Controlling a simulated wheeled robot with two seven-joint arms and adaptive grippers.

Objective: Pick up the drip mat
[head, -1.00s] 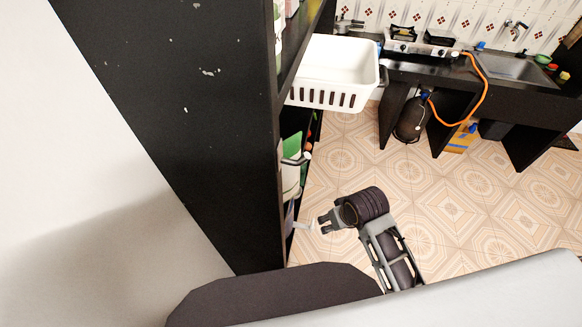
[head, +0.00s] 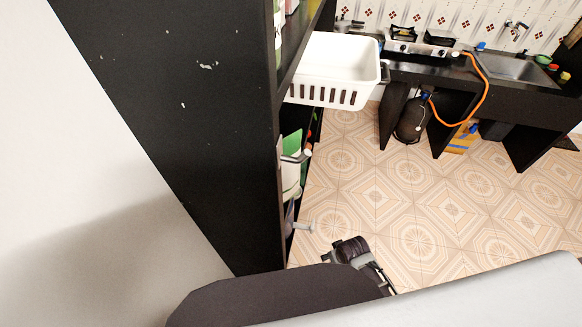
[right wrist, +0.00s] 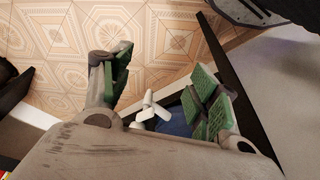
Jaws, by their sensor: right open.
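I cannot make out the drip mat in either view. My right gripper (right wrist: 164,92) is open and empty in the right wrist view, its green-padded fingers wide apart. A white tap-like piece (right wrist: 152,112) and part of a blue object (right wrist: 178,123) show beyond and between the fingers. In the head view the right gripper (head: 327,258) is low beside the black shelf, partly hidden by my own body. A pale piece sticking out of the shelf (head: 303,227) is just above it in the picture. My left gripper is not in view.
The black shelf unit (head: 200,130) stands at the left, with a white basket (head: 335,75) jutting out. A counter with a stove (head: 420,45) and sink (head: 515,67) is at the back, a dark cylinder (head: 411,120) below. The tiled floor (head: 410,200) between is clear.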

